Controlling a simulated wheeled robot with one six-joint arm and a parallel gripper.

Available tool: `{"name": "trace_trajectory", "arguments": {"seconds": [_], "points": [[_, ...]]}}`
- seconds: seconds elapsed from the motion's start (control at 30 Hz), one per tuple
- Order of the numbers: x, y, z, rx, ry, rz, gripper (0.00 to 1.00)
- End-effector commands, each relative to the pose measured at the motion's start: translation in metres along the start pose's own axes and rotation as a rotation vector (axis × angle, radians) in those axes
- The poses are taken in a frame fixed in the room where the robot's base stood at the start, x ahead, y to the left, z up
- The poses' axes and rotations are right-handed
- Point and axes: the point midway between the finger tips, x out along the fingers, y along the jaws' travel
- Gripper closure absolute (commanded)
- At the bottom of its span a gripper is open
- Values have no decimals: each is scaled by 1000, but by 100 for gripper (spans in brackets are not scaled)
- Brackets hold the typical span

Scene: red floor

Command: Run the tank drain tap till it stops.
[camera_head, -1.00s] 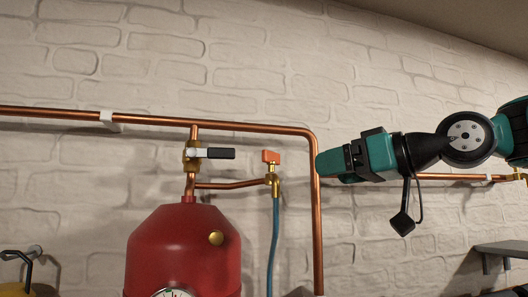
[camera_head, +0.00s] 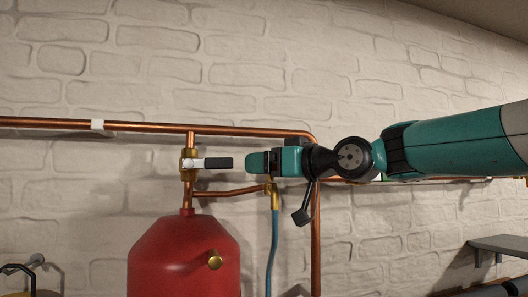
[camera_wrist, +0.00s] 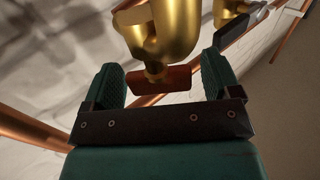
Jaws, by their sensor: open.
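The drain tap has a brass body (camera_head: 270,188) with the blue hose (camera_head: 274,245) hanging below it. Its orange-red handle (camera_wrist: 165,80) shows in the wrist view and is hidden behind my gripper in the head view. My gripper (camera_head: 258,163) is at the tap, level with its top. In the wrist view, my gripper (camera_wrist: 163,82) is open, with one finger at each end of the handle. The handle lies crosswise between the fingers. I cannot tell whether either finger touches it. The red tank (camera_head: 183,262) stands below left.
A brass valve with a black lever (camera_head: 218,163) sits just left of my fingertips, its lever pointing at them. Copper pipe (camera_head: 150,127) runs along the white brick wall (camera_head: 330,60) above. A grey shelf (camera_head: 500,243) is at the lower right.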

Motion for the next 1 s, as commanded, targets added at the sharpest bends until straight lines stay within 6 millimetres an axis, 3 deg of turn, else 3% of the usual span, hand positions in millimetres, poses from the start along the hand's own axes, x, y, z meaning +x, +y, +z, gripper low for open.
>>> {"name": "trace_trajectory", "arguments": {"seconds": [0.17,0.47,0.6,0.7,1.0], "points": [[14,0,0,1,-2,-1,17],[15,0,1,0,-1,1,17],[15,0,1,0,-1,0,49],[15,0,1,0,-1,1,66],[15,1,1,1,-1,-38,66]]}}
